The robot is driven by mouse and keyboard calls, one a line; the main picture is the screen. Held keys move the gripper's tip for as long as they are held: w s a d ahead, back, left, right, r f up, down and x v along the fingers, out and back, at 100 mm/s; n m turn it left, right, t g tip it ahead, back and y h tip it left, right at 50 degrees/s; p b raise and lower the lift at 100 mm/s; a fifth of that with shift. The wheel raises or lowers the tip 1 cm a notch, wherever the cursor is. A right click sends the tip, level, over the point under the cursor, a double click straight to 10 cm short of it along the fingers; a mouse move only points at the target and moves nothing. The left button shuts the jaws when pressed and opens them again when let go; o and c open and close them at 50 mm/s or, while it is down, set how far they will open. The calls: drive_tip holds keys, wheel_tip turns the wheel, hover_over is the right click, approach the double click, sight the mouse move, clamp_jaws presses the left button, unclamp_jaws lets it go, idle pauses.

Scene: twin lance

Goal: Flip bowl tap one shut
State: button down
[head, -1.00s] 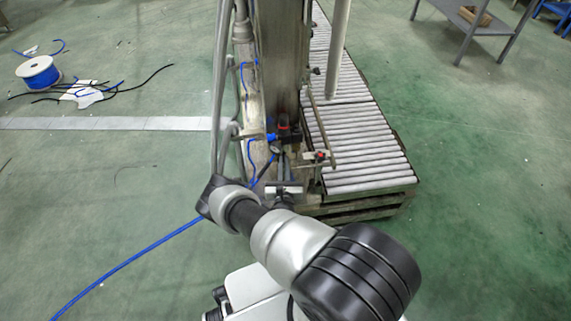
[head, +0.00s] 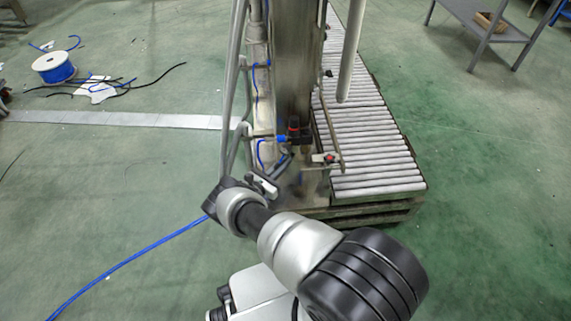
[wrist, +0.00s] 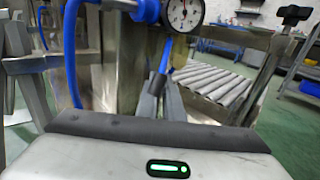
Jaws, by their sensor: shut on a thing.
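In the wrist view, my gripper (wrist: 160,103) points ahead with its two grey fingers close together. A narrow lever (wrist: 165,57), blue with a dark end, stands at the fingertips, and the fingers are shut on it. I take it for the tap's lever; the tap's body is mostly hidden. A round white gauge (wrist: 184,13) with a blue fitting sits just above. In the head view, my gripper (head: 263,184) is low beside the steel post (head: 292,75), and my wrist hides part of that spot. The lever cannot be made out there.
A roller conveyor (head: 370,140) runs behind and right of the post. A red-topped fitting (head: 293,126) and a red knob (head: 330,158) are close to my gripper. A blue hose (head: 130,262) crosses the floor at left. A cable spool (head: 53,67) lies farther off.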

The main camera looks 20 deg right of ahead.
drive_tip(key=shift+w, duration=0.1)
idle(0.3)
drive_tip(key=c, duration=1.9)
unclamp_jaws()
drive_tip(key=v, duration=1.7)
drive_tip(key=shift+a+p, duration=0.2)
drive_tip(key=shift+p, duration=0.25)
drive_tip(key=shift+r, duration=0.1)
